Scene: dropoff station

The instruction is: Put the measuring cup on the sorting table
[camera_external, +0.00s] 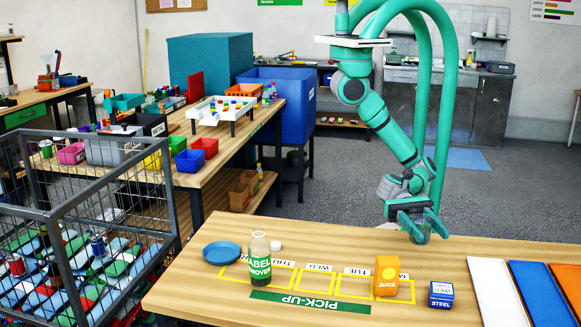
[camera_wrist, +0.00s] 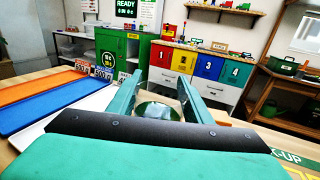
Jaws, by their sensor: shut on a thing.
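My gripper (camera_external: 424,228) is over the back edge of the near wooden table (camera_external: 455,262), fingers pointing down. In the wrist view, the fingers of my gripper (camera_wrist: 158,96) are closed on a clear, greenish round vessel, apparently the measuring cup (camera_wrist: 157,111). Its lower part is hidden by my gripper's dark front edge. In the external view the cup blends with the teal fingers, and I cannot tell if it touches the tabletop. A second wooden table (camera_external: 246,131) with bins stands at the back left; I cannot read a sorting label on it.
On the near table are a blue plate (camera_external: 222,252), a labelled bottle (camera_external: 260,262), an orange juice box (camera_external: 387,275), a blue steel box (camera_external: 441,294), and white, blue (camera_external: 548,293) and orange trays at the right. A wire cage cart (camera_external: 75,235) stands at left.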

